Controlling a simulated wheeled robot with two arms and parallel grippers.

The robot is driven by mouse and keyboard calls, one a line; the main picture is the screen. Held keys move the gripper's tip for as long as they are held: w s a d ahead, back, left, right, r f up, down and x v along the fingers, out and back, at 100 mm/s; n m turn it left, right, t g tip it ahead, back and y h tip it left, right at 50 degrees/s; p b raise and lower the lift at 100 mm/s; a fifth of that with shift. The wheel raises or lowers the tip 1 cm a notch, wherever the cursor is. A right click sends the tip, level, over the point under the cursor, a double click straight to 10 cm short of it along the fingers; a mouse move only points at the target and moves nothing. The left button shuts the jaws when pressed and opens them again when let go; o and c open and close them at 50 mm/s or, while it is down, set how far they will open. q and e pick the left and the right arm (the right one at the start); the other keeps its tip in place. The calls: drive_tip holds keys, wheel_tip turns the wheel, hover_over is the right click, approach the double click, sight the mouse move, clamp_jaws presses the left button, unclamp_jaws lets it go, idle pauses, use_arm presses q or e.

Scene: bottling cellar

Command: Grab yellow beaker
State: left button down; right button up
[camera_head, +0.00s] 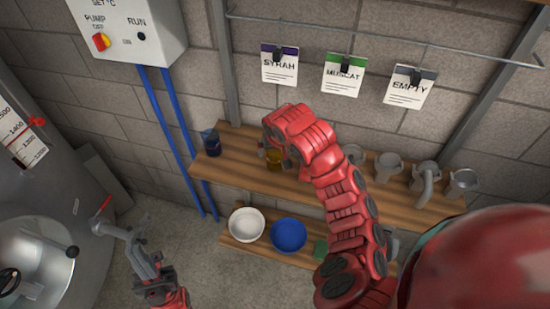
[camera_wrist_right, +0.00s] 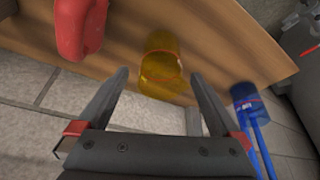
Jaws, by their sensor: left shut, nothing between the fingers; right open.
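The yellow beaker (camera_head: 274,160) stands on the upper wooden shelf, partly hidden by my right arm in the head view. In the right wrist view the yellow beaker (camera_wrist_right: 162,66) shows just beyond the fingertips, lined up with the gap between them. My right gripper (camera_wrist_right: 158,79) is open and empty, one finger toward each side of the beaker. In the head view my right gripper (camera_head: 275,150) is at the beaker, its fingers mostly hidden. My left gripper (camera_head: 128,234) is shut and empty at lower left, near the steel tank and away from the shelf.
A blue jug (camera_head: 210,143) stands left on the upper shelf (camera_head: 235,148). Several grey vessels (camera_head: 388,166) stand right. A red object (camera_wrist_right: 80,25) is close to the beaker. A white bowl (camera_head: 246,225) and blue bowl (camera_head: 288,235) sit on the lower shelf.

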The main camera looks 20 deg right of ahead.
sight(275, 154)
drive_tip(key=shift+w+f+p, duration=0.1)
drive_tip(key=shift+f+p, duration=0.1)
drive_tip(key=shift+p, duration=0.1)
drive_tip(key=p+x, duration=0.1)
drive_tip(key=x, duration=0.2)
drive_tip(key=shift+p, duration=0.4)
drive_tip(key=shift+x, duration=0.85)
drive_tip(key=shift+r, duration=0.1)
drive_tip(key=c, duration=1.4)
